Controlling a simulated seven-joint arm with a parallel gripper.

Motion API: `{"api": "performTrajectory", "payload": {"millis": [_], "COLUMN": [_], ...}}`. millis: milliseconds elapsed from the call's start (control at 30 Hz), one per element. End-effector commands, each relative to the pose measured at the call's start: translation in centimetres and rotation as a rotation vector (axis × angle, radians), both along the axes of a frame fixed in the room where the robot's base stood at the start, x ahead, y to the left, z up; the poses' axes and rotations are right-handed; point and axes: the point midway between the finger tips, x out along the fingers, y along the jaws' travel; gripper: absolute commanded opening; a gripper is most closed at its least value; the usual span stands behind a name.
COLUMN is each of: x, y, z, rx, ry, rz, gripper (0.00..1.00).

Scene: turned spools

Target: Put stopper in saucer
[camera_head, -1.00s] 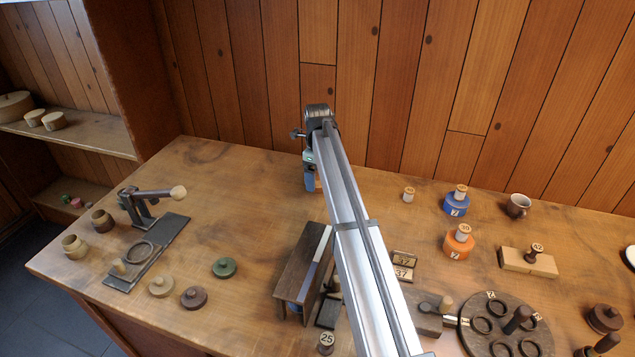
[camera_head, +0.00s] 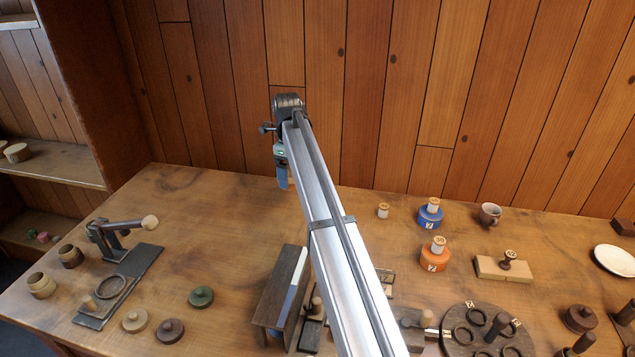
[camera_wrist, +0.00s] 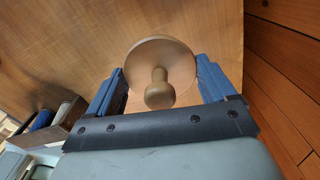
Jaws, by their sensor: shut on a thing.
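The stopper (camera_wrist: 162,62), a tan wooden disc with a round knob, is between the blue fingers of my gripper (camera_wrist: 160,80) in the wrist view. My gripper is shut on it and holds it above the bench. In the head view my gripper (camera_head: 282,180) is at the back of the bench near the wall, and the stopper cannot be made out there. The white saucer (camera_head: 614,261) lies at the far right of the bench, well apart from my gripper, and looks empty.
A small spool (camera_head: 383,210), a blue spool holder (camera_head: 430,217), a brown cup (camera_head: 489,214), an orange holder (camera_head: 434,258) and a stamp on a wood block (camera_head: 503,268) stand between my gripper and the saucer. The plank wall (camera_head: 380,90) is close behind.

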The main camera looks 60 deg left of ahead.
Motion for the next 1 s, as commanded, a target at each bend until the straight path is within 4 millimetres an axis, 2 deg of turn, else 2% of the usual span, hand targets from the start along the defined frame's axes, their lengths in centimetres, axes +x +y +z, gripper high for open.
{"api": "performTrajectory", "payload": {"millis": [233,367,467,667,1000], "x": [0.2,1.7,4.4,12.1,25.0], "y": [0.0,-0.6,-1.5,-4.8,-12.3], "z": [0.9,0.9,0.9,0.9,1.1], "rx": [0.000,0.000,0.000,0.001,0.002], "ry": [0.000,0.000,0.000,-0.001,-0.001], "rz": [-0.002,-0.019,-0.048,-0.133,-0.288], "gripper": [0.51,0.51,0.51,0.51,0.51]}}
